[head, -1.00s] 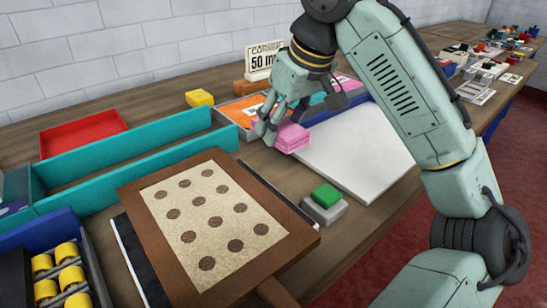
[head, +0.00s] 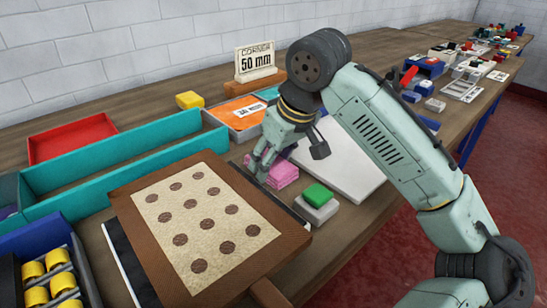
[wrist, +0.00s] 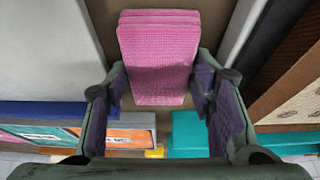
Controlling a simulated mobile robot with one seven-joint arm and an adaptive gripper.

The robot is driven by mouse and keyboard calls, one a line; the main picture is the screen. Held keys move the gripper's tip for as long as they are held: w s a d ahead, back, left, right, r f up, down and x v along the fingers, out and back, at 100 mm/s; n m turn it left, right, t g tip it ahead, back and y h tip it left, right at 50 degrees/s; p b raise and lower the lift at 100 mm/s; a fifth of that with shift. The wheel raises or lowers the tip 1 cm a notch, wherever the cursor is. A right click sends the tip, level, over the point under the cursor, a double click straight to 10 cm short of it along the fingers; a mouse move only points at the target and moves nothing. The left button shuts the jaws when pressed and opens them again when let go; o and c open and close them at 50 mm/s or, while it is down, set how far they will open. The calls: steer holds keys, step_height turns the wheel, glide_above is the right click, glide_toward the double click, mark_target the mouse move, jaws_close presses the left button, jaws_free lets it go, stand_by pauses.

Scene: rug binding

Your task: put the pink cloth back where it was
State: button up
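The pink cloth (head: 284,174) is a folded, layered stack. In the head view it is behind the green-topped grey block, between the brown dotted board and the white panel. My gripper (head: 263,168) points down over it.
The green-topped block (head: 318,198) is close in front of the cloth. The dotted board (head: 205,215) is to the left, the white panel (head: 345,165) to the right. Behind are a tray with an orange label (head: 240,112), a 50 mm sign (head: 257,62) and a teal tray (head: 120,160).

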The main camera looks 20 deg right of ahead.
steer(key=shift+o, duration=0.9)
steer(key=shift+r, duration=0.15)
steer(key=shift+r, duration=0.25)
steer(key=v, duration=1.1)
steer(key=shift+r, duration=0.3)
